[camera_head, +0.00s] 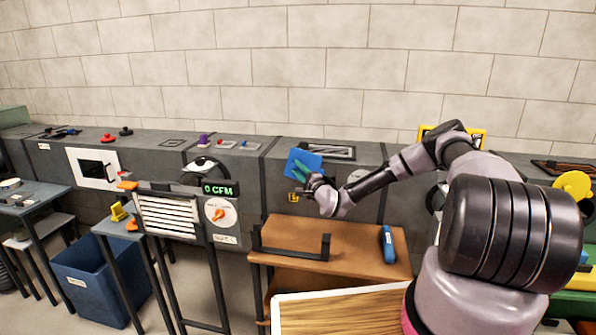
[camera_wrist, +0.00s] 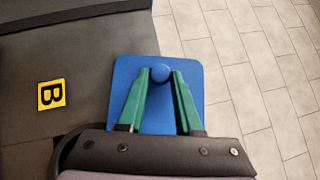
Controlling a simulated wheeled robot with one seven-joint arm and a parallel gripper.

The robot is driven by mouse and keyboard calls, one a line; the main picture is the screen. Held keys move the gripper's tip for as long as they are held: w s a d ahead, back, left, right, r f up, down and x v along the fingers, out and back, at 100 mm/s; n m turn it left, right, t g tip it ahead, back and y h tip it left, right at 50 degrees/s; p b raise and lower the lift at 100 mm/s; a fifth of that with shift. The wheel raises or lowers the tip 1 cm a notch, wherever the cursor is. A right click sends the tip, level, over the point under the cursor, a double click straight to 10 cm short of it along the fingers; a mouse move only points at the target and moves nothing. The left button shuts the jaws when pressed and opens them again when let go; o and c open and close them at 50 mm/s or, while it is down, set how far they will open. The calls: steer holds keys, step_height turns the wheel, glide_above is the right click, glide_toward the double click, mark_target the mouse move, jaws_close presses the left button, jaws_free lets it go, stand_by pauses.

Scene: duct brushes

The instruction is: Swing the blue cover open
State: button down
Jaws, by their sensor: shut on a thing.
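The blue cover (camera_head: 303,161) is a flat square panel on the front of the dark duct, near its top edge, above a yellow label. In the wrist view the cover (camera_wrist: 125,78) has a round blue knob (camera_wrist: 160,72) on its face. My gripper (camera_head: 303,172) is at the cover; its two green fingers (camera_wrist: 161,78) are shut on the knob, one on each side. The yellow label (camera_wrist: 51,94) with a black B is on the duct face beside the cover. What lies behind the cover is hidden.
A brown bench (camera_head: 345,243) with a black rail and a blue object (camera_head: 388,243) stands below the duct. Left of it is a louvred panel (camera_head: 167,216) with a dial and a "0 CFM" display (camera_head: 219,190). A brick wall (camera_head: 300,65) stands behind.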

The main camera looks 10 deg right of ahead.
steer(key=shift+r, duration=0.1)
steer(key=c, duration=0.6)
jaws_free()
steer(key=shift+a, duration=0.1)
steer(key=shift+s, duration=0.1)
steer(key=shift+s+d, duration=0.25)
steer(key=v, duration=1)
